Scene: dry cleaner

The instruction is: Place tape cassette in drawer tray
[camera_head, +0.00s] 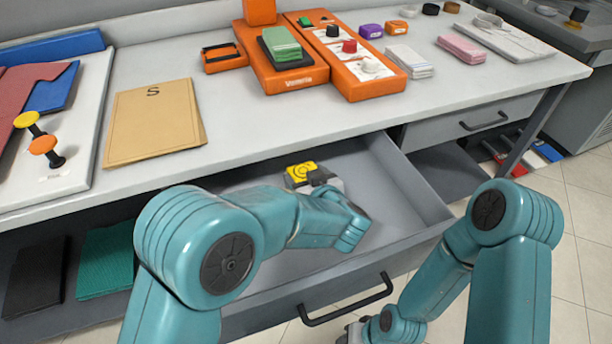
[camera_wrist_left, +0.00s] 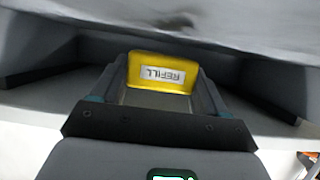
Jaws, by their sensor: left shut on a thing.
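The tape cassette (camera_head: 300,172) is a small yellow block with a dark round mark on top. I cannot tell whether the cassette touches the tray floor. My right gripper (camera_head: 352,335) is cut off at the bottom edge, outside the drawer.
The white counter (camera_head: 235,120) overhangs the drawer's back. On it are a tan envelope (camera_head: 153,120) and orange machines (camera_head: 290,75). The drawer's black handle (camera_head: 345,300) faces me. A closed drawer (camera_head: 475,118) is at right. The visible tray floor is bare.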

